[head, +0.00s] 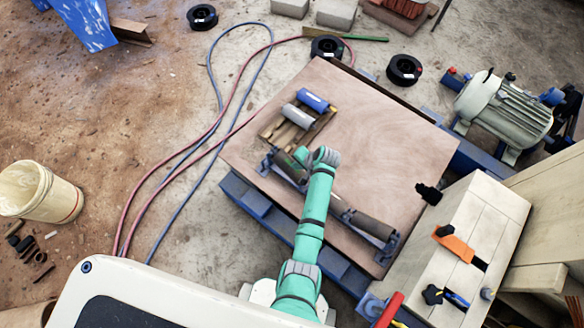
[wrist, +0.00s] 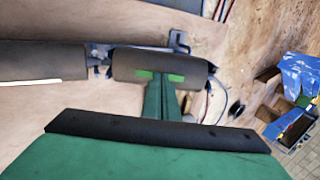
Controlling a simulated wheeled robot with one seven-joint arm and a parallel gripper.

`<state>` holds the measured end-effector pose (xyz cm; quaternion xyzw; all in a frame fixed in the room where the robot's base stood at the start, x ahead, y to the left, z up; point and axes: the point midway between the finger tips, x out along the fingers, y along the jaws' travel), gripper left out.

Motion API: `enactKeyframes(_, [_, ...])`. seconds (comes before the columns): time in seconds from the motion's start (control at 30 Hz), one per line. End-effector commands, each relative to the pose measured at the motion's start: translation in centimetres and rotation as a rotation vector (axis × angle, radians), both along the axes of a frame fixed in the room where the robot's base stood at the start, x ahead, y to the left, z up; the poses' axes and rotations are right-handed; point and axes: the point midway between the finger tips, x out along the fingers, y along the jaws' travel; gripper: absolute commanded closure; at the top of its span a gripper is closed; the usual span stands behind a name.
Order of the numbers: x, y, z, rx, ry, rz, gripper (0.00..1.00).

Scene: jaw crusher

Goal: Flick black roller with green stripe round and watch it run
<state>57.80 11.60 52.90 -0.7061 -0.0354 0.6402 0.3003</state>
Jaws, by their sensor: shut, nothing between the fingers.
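The black roller with the green stripe (wrist: 130,65) lies in a bracket in the wrist view. Two short bits of its green stripe show on either side of my fingers. In the head view this roller (head: 290,168) is at the left end of the row on the board, partly hidden by my arm. My gripper (wrist: 163,80) is shut and empty, its fingertips right at the middle of the roller. Whether they touch it I cannot tell. In the head view my gripper (head: 301,155) is over the roller's upper end.
Another dark roller (head: 372,229) sits in line on the board (head: 390,150). A wooden cradle (head: 320,125) beside holds a blue roller (head: 312,100) and a grey roller (head: 297,116). A motor (head: 503,110) stands at right. The board's upper right is clear.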

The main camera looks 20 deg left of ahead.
Motion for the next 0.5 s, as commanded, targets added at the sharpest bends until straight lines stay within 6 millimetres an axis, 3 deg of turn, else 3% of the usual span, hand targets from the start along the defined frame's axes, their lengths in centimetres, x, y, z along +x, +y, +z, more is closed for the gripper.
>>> enactKeyframes(0.5, [0.19, 0.45, -0.86, 0.0, 0.0, 0.001, 1.0])
